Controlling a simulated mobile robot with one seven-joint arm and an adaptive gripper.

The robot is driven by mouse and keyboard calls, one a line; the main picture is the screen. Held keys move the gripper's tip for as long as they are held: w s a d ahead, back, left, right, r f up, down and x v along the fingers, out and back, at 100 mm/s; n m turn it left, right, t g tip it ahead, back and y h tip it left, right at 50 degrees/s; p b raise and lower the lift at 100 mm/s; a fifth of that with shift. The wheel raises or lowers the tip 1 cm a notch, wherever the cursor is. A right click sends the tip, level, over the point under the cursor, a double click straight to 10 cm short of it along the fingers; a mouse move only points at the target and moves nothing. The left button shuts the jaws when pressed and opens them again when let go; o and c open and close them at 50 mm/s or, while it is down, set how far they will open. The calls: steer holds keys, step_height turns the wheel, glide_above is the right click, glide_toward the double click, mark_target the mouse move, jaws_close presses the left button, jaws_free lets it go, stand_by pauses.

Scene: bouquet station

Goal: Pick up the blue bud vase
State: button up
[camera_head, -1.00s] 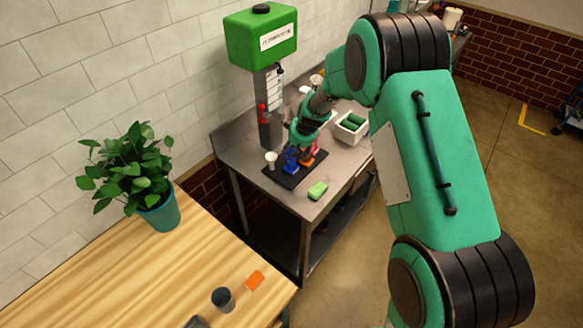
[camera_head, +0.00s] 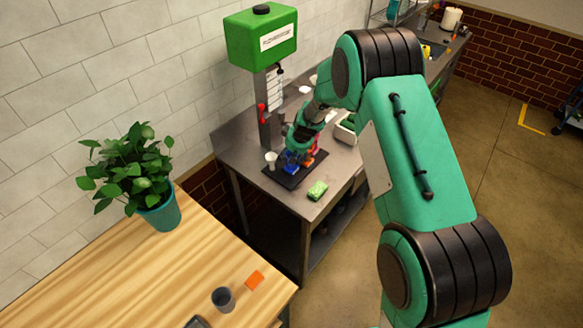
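The blue bud vase (camera_head: 291,168) is on a black mat (camera_head: 279,178) on the metal table, partly hidden by my gripper. My gripper (camera_head: 292,158) points down at the vase, at or just above its top. It is too small and too covered to tell whether the fingers touch the vase or how wide apart they are. An orange-red item (camera_head: 309,160) is close by on the right, partly hidden. A white cup-shaped vase (camera_head: 270,158) stands on the left of the mat.
A green tank (camera_head: 261,38) on a post with a red handle stands behind the mat. A white container (camera_head: 345,131) is partly behind my arm. The wooden counter holds a potted plant (camera_head: 160,212) and a grey cup (camera_head: 223,299).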

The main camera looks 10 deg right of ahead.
stand_by(0.3)
jaws_close()
steer(key=shift+r, duration=0.15)
steer(key=shift+r, duration=0.55)
step_height(320, 180, up, 2)
steer(key=s+d+r+b, duration=0.1)
steer(key=s+d+b, duration=0.1)
steer(key=s, duration=1.3)
steer(key=shift+s+r, duration=0.3)
steer(key=shift+s, duration=0.1)
steer(key=shift+d, duration=0.1)
